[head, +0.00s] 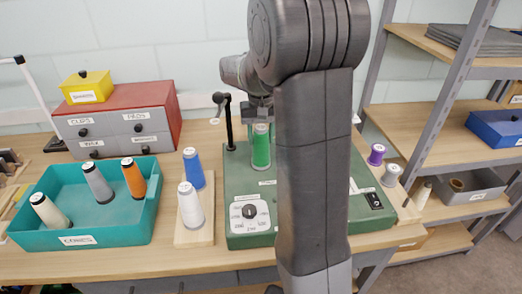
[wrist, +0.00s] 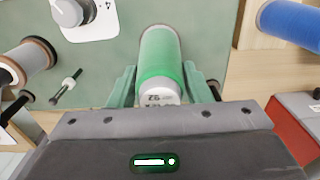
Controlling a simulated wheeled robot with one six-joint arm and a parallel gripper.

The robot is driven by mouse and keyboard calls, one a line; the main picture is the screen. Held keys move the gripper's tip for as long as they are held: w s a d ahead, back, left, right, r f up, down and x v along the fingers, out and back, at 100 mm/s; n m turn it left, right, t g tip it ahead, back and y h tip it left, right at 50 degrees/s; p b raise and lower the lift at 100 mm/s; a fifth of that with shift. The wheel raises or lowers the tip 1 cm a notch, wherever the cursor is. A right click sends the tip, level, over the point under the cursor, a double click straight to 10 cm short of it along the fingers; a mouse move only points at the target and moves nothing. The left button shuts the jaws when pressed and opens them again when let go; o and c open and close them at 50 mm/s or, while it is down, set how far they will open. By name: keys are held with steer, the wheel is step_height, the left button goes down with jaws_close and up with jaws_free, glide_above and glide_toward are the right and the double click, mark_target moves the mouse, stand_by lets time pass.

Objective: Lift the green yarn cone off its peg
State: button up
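The green yarn cone (head: 261,148) stands upright on the green machine (head: 237,180) in the head view. Its peg is hidden. In the wrist view the cone (wrist: 160,58) shows from above, with its pale top end towards me. My gripper (wrist: 160,82) has one finger on each side of the cone's upper part. The fingertips lie close along the cone's sides, and I cannot tell whether they touch it. In the head view my gripper (head: 260,112) is right above the cone's top, and its fingers are hard to make out.
A blue cone (head: 193,168) and a white cone (head: 190,205) stand on a wooden board left of the machine. A teal tray (head: 150,225) holds several cones. A thin black post (head: 229,125) rises close to the gripper's left. Purple and grey cones stand at right.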

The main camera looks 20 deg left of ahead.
step_height(320, 180, up, 10)
steer(key=p, duration=0.8)
stand_by(0.6)
steer(key=shift+s, duration=0.1)
